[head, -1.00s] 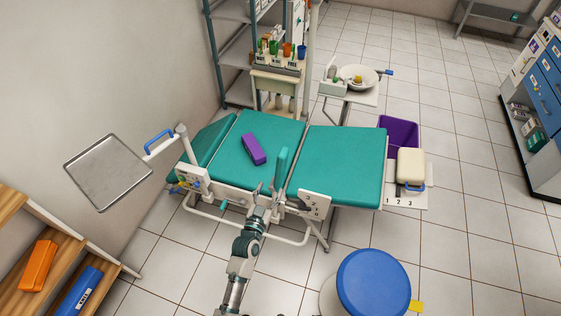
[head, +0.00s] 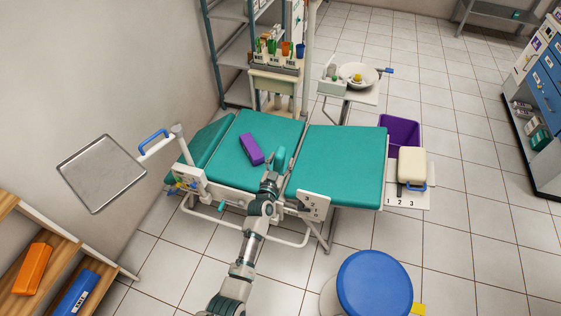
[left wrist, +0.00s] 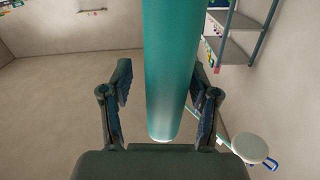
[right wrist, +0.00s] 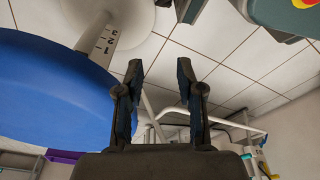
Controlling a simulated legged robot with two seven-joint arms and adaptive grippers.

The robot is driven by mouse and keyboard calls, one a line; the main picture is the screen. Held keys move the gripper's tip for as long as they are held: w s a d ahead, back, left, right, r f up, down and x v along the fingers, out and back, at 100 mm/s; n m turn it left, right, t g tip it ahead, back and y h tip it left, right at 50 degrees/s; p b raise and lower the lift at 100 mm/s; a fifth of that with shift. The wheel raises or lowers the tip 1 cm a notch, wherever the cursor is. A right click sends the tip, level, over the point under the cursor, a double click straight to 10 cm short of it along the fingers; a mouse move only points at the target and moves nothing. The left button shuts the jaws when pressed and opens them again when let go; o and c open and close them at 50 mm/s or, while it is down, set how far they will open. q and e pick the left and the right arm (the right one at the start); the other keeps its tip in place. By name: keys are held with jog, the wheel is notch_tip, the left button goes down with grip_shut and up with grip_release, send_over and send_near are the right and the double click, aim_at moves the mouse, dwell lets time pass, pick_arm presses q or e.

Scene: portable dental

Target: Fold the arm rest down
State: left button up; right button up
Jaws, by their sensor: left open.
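The teal arm rest (head: 280,158) stands up at the near edge of the teal dental chair (head: 340,160); its lower part is hidden by my left gripper. My left gripper (head: 271,178) is at the arm rest. In the left wrist view the arm rest (left wrist: 170,70) runs lengthwise between the open fingers, with a visible gap on the left side and a smaller one on the right. My right gripper (right wrist: 160,64) is open and empty in its own wrist view, beside the blue stool (right wrist: 60,95). It is not seen in the head view.
A numbered white plate (head: 313,204) is on the chair's near side. A metal tray (head: 102,174) is at the left. The blue stool (head: 374,287) stands at the front right.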

pick_arm(q)
jog(key=shift+d, duration=0.1)
jog(key=shift+c, duration=1.2)
jog(key=shift+a, duration=0.25)
jog(key=c, duration=0.8)
jog(key=shift+a+f, duration=0.15)
jog(key=shift+a, duration=0.15)
grip_shut()
pick_arm(e)
jog(key=shift+a, duration=0.35)
jog(key=shift+d, duration=0.15)
